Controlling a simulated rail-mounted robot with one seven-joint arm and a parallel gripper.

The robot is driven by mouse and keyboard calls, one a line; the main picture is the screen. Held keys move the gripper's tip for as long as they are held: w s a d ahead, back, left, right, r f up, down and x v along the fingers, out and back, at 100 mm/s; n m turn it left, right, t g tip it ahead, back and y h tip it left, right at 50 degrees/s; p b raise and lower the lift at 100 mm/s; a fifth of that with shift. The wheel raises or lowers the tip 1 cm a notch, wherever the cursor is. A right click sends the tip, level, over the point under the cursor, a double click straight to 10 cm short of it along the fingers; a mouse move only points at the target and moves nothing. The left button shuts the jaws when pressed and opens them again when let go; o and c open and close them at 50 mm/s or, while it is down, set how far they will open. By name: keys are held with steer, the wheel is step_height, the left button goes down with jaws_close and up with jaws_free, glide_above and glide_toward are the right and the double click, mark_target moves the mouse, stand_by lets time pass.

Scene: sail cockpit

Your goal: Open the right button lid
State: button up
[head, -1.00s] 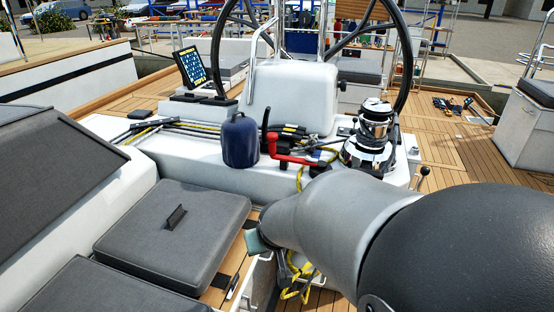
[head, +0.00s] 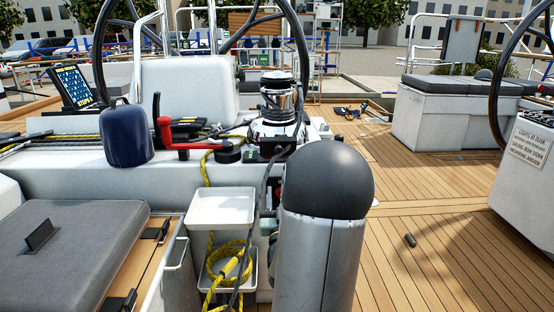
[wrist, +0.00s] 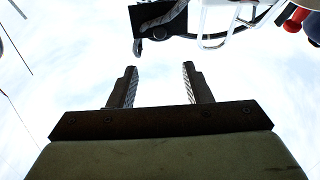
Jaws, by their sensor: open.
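My gripper shows in the wrist view (wrist: 160,82) with its two dark fingers apart and nothing between them. In the head view my own arm hides most of it. I cannot make out the right button lid for certain. Small dark fittings (head: 250,155) sit on the white console by the base of the chrome winch (head: 278,110), and my arm stands in front of part of that area. In the wrist view, dark and white fittings (wrist: 160,18) show along the top edge, apart from my fingers.
A red handle (head: 180,145) and a blue cover (head: 126,136) stand left of the winch. A white tray (head: 221,192) and yellow rope (head: 228,268) are left of my arm. A grey cushion (head: 65,250) is at lower left. Wooden deck (head: 440,220) is mostly free at right.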

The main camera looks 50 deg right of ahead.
mark_target(279, 150)
steer(key=b+x, duration=0.1)
steer(key=x, duration=1.4)
steer(key=shift+w+d+r+b, duration=0.2)
steer(key=shift+d+b, duration=0.1)
steer(key=shift+b, duration=0.1)
